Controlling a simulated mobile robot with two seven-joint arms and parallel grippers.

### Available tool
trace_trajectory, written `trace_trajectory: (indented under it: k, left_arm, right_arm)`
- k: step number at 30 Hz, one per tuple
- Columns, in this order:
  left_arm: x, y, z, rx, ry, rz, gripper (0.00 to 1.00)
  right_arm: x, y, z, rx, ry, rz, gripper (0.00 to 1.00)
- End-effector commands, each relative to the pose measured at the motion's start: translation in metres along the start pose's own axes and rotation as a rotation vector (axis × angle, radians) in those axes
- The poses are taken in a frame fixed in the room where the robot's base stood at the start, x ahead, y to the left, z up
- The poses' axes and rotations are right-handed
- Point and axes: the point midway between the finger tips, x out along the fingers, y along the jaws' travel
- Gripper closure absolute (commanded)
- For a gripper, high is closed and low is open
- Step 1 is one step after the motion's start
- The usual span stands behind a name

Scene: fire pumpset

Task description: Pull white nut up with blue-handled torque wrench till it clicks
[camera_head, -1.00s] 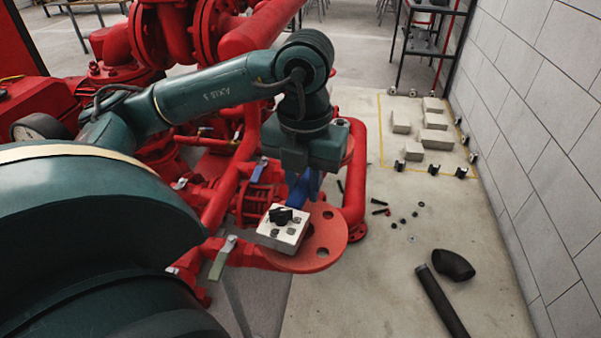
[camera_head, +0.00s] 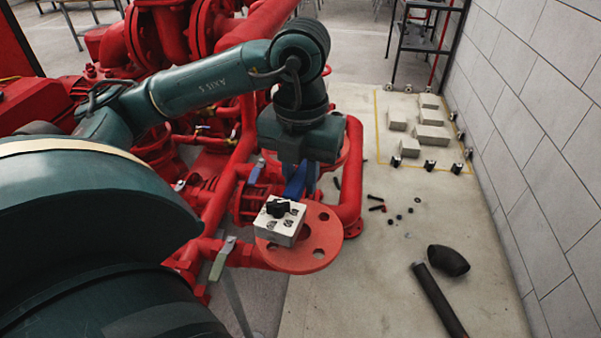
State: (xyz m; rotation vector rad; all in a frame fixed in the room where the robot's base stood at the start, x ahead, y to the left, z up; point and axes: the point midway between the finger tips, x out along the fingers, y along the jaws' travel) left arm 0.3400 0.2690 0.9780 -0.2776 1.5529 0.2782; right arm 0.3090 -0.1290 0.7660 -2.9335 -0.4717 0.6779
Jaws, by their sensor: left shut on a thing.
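My left arm reaches in from the left and its wrist hangs over the red pipe end. My left gripper (camera_head: 296,186) is below the wrist, mostly hidden by it, and its fingers cannot be made out clearly. A blue part (camera_head: 298,179), which looks like the torque wrench's blue handle, shows at the gripper. The wrench's head is not visible. A pale block (camera_head: 281,236) with dark pieces on top is in front of the gripper, over the left part of a red round flange (camera_head: 322,255). I cannot make out the white nut. My right gripper is not in view.
Red pipes (camera_head: 352,170) stand close behind and beside the wrist. A valve with a pale lever (camera_head: 221,262) is at the left. A black elbow (camera_head: 448,260), a black pipe (camera_head: 438,300) and small dark parts lie on the floor. A grey wall (camera_head: 545,150) bounds the right.

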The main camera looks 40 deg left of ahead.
Motion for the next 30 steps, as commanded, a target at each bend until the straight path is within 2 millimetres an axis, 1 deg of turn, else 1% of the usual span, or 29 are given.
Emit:
trace_trajectory:
  k: [1, 15, 30]
  left_arm:
    - [-0.006, 0.000, 0.000, 0.000, -0.002, -0.002, 1.00]
    - [-0.027, 0.000, 0.000, 0.000, -0.003, -0.001, 1.00]
    - [-0.027, 0.000, 0.000, 0.000, -0.002, -0.001, 1.00]
  right_arm:
    - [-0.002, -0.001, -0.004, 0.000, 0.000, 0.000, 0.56]
    - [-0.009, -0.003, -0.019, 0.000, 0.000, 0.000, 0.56]
    - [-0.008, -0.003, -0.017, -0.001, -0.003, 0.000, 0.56]
